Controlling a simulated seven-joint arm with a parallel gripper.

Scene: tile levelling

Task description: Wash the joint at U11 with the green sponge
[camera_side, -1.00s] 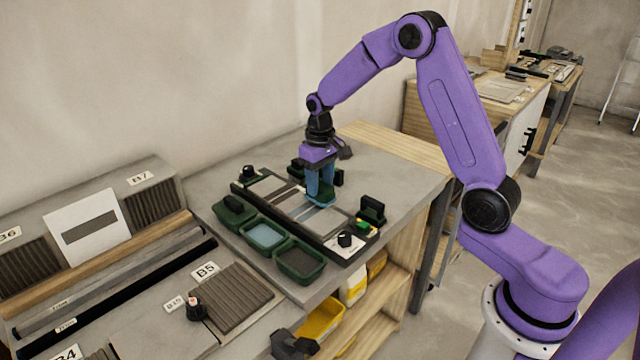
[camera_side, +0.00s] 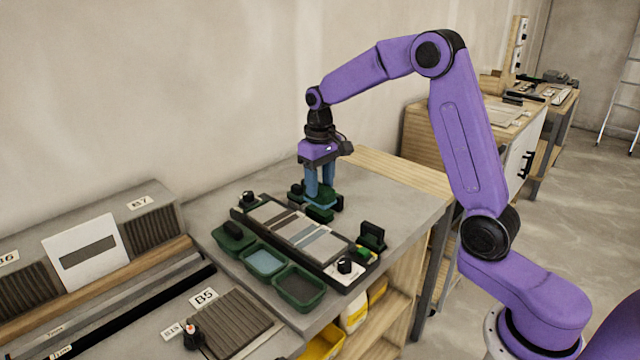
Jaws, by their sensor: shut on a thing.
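My gripper (camera_side: 320,192) points down with its blue fingers at the far right edge of the panel of tile strips (camera_side: 322,243). It is shut on a green block (camera_side: 320,213), which appears to be the green sponge. The fingers partly hide it, and I cannot tell whether it touches the surface below. The strips are grey, brown and pale, with joints running between them in a dark frame. No U11 label is readable in this view.
Three green trays stand left of the panel: one with a dark green block (camera_side: 233,233), one with bluish water (camera_side: 264,261), one dark inside (camera_side: 299,287). Bare bench lies behind.

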